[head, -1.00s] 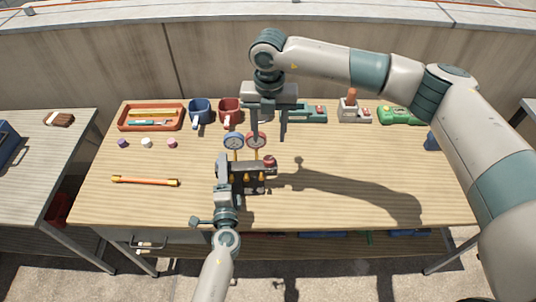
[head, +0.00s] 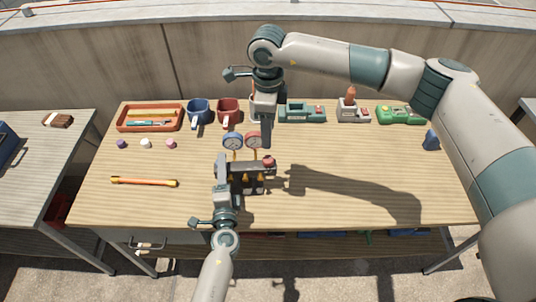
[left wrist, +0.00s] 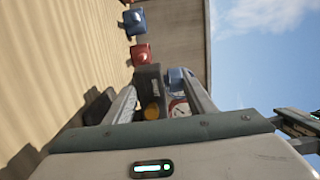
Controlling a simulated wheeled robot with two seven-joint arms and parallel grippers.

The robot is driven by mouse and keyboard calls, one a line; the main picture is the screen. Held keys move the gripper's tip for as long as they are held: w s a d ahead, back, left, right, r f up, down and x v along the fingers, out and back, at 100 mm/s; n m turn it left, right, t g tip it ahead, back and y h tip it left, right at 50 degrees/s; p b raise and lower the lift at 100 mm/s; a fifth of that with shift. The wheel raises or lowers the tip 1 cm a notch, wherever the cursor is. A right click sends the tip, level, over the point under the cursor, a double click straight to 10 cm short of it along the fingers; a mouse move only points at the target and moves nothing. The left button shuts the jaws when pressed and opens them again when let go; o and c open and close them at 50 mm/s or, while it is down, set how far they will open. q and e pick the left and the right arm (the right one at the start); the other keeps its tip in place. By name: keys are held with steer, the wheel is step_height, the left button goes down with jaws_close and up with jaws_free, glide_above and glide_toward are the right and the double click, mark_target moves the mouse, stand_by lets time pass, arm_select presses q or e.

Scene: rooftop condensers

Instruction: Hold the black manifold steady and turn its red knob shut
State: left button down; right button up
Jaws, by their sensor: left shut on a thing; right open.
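The black manifold (head: 256,187) stands on the workbench with two round gauges at its back, one blue-rimmed (head: 232,141) and one red-rimmed (head: 254,140). Its red knob (head: 269,162) shows at the right end. My left gripper (head: 236,170) is shut on the manifold's left part and hides some of it. In the left wrist view the dark manifold body (left wrist: 148,79) sits between the two fingers. My right gripper (head: 262,137) is open and empty, pointing down above and behind the knob, apart from it as far as I can tell.
An orange tray (head: 121,124), a blue mug (head: 199,110), a red mug (head: 228,109), a teal device (head: 302,112) and a green device (head: 401,115) line the back. An orange-ended bar (head: 145,182) lies left. The bench's right front is clear, under my right arm's shadow.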

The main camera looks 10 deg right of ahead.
mark_target(268, 159)
steer(key=n, duration=1.4)
steer(key=r+n, duration=0.1)
steer(key=n, duration=0.7)
step_height(268, 159, down, 12)
steer(key=shift+r, duration=0.1)
stand_by(0.4)
steer(key=c, duration=1.1)
steer(key=shift+o, duration=0.2)
